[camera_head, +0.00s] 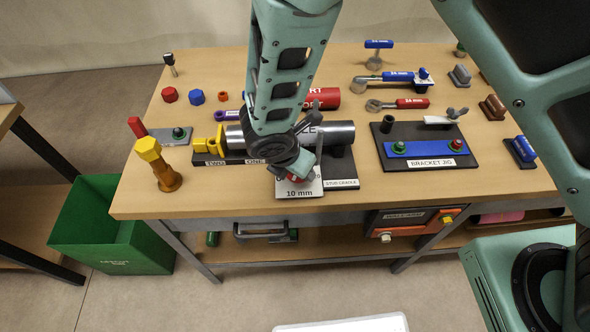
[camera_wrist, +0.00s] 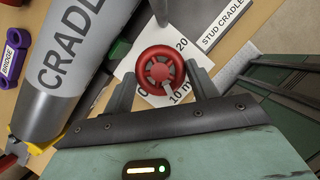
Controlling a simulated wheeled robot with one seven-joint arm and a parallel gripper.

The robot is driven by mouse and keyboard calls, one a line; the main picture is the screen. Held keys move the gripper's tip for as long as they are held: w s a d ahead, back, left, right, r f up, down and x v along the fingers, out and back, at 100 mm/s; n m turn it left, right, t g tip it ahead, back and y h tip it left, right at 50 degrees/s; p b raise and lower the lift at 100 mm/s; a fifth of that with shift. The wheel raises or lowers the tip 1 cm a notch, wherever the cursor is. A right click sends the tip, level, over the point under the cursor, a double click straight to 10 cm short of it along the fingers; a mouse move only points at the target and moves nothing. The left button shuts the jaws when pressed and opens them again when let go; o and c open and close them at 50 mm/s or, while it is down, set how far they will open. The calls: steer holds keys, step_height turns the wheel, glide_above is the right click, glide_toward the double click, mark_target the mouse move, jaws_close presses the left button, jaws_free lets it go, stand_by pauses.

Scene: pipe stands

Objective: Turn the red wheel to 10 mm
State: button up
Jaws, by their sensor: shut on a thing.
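The red wheel (camera_wrist: 160,70) is a spoked handwheel lying over a white dial card (camera_wrist: 128,68) marked 0, 10 mm and 20. A pale pointer on the wheel is directed toward the "10 m" lettering in the wrist view. My gripper (camera_wrist: 161,80) has one finger on each side of the wheel and is shut on its rim. In the head view my gripper (camera_head: 296,172) reaches down over the card (camera_head: 300,190) at the table's front edge, and it hides most of the wheel.
The bracket jig (camera_head: 450,140) stands to the right. A green bin (camera_head: 100,235) is on the floor.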

steer(key=n+b, duration=0.2)
steer(key=n, duration=0.1)
steer(key=shift+d+f+t+y+b, duration=0.1)
steer(key=shift+t+y+b, duration=0.2)
steer(key=shift+t+y, duration=0.1)
steer(key=shift+n+y+b, duration=0.3)
steer(key=shift+n+b, duration=0.3)
steer(key=shift+n, duration=0.2)
steer(key=o, duration=0.7)
steer(key=shift+s+r, duration=0.1)
steer(key=shift+r, duration=0.15)
steer(key=p+v, duration=0.1)
steer(key=v, duration=1.6)
steer(key=shift+s+d+r+p, duration=0.1)
steer(key=shift+p, duration=0.2)
steer(key=shift+d, duration=0.1)
